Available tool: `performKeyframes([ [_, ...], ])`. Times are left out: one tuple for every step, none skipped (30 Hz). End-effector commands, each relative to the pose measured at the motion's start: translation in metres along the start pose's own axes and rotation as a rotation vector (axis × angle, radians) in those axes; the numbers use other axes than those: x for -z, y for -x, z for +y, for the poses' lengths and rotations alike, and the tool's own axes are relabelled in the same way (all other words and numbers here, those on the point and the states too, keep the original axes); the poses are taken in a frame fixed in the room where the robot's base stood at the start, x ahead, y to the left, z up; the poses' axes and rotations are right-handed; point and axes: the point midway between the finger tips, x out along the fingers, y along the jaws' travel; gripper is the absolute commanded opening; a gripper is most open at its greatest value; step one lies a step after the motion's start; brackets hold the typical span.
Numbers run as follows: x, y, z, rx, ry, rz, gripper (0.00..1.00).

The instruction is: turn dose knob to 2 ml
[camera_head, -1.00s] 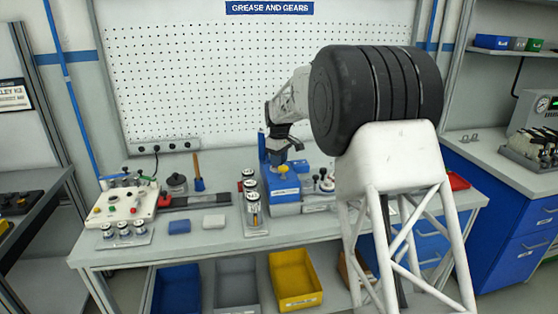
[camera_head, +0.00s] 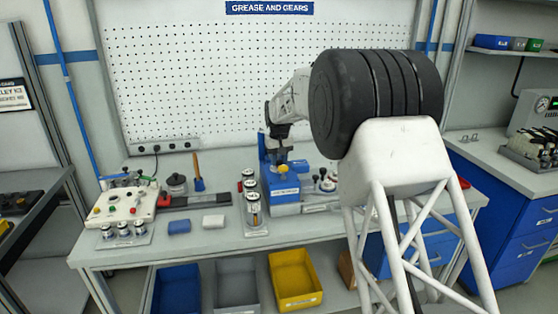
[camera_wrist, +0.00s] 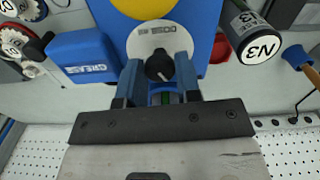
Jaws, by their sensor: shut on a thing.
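The dose knob (camera_wrist: 160,66) is small and black with a pale pointer mark. It sits in the middle of a white round dial (camera_wrist: 158,40) with DOSE lettering, upside down in the wrist view. In the head view my gripper (camera_head: 281,154) is small at the dispenser. The scale marks are too small to read.
A yellow round part (camera_wrist: 143,5) is close above the dial in the wrist view. A dark canister marked N3 (camera_wrist: 252,35) and a blue block (camera_wrist: 84,57) flank the dispenser. In the head view, a rack of cans (camera_head: 253,213) stands left of it.

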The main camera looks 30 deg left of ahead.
Motion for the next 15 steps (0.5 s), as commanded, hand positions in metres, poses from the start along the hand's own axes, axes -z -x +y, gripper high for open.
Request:
performKeyframes([
  [-0.0001,0.0004,-0.0003,0.000,-0.021,0.000,0.08],
  [-0.0001,0.0004,-0.0003,0.000,-0.031,0.000,0.08],
  [-0.0001,0.0002,-0.0003,0.000,-0.045,0.000,0.08],
  [-0.0001,0.0001,-0.0003,0.000,-0.053,0.000,0.08],
  [-0.0001,0.0000,-0.0003,0.000,-0.060,0.000,0.08],
  [-0.0001,-0.0001,-0.0003,0.000,-0.068,0.000,0.08],
  [-0.0001,-0.0002,-0.0003,0.000,-0.073,-0.001,0.08],
  [0.0000,-0.0002,-0.0003,0.000,-0.077,-0.001,0.08],
  [0.0000,-0.0002,-0.0003,0.000,-0.080,-0.001,0.08],
  [0.0000,-0.0002,-0.0003,0.000,-0.081,-0.001,0.08],
  [0.0000,-0.0001,-0.0003,0.000,-0.082,0.000,0.08],
  [0.0000,-0.0002,-0.0003,0.000,-0.082,0.000,0.08],
  [0.0000,-0.0001,-0.0003,0.000,-0.082,0.000,0.08],
  [0.0000,-0.0001,-0.0003,0.000,-0.082,0.000,0.08],
  [0.0000,-0.0001,-0.0002,0.000,-0.082,0.000,0.08],
])
